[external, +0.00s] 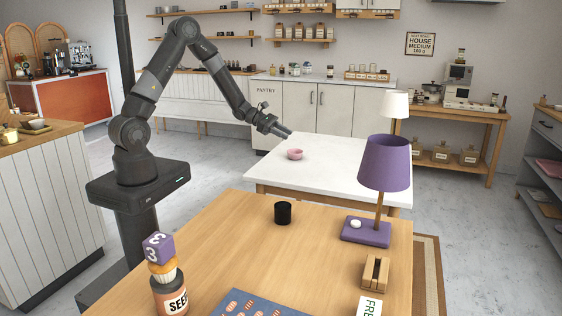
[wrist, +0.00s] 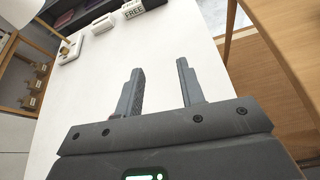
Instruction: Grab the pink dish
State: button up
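The pink dish (external: 295,154) is a small bowl, upright on the white table (external: 340,167) near its left side in the external view. My gripper (external: 289,134) is above the dish and slightly to its left, apart from it. In the wrist view my gripper (wrist: 158,88) has its two fingers spread with nothing between them but the white table top (wrist: 165,45) beyond.
A wooden table (external: 235,240) in front holds a black cup (external: 283,213), a purple lamp (external: 384,165), a wooden block (external: 375,272) and a stacked jar (external: 168,294). The white table around the dish is mostly clear.

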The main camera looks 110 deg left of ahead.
aim_at(292, 151)
jog(key=s+a+f+n+y, duration=0.2)
jog(key=s+a+f+n, duration=0.1)
jog(key=a, duration=0.1)
jog(key=s+a+f+n+y, duration=0.2)
jog(key=s+a+f+n, duration=0.1)
jog(key=s+a, duration=0.1)
jog(key=s+a+f+n+g+y, duration=0.1)
jog(key=s+a+f+n, duration=0.2)
jog(key=a+f, duration=0.1)
jog(key=shift+s+a+f+y, duration=0.1)
jog(key=shift+s+a+y, duration=0.3)
jog(key=shift+a, duration=0.3)
jog(key=shift+n, duration=0.4)
jog(key=x, duration=0.4)
jog(key=shift+a+f, duration=0.2)
jog(key=shift+a, duration=0.05)
jog(key=x, duration=0.6)
jog(key=shift+w+a, duration=0.1)
jog(key=shift+a, duration=0.05)
grip_shut()
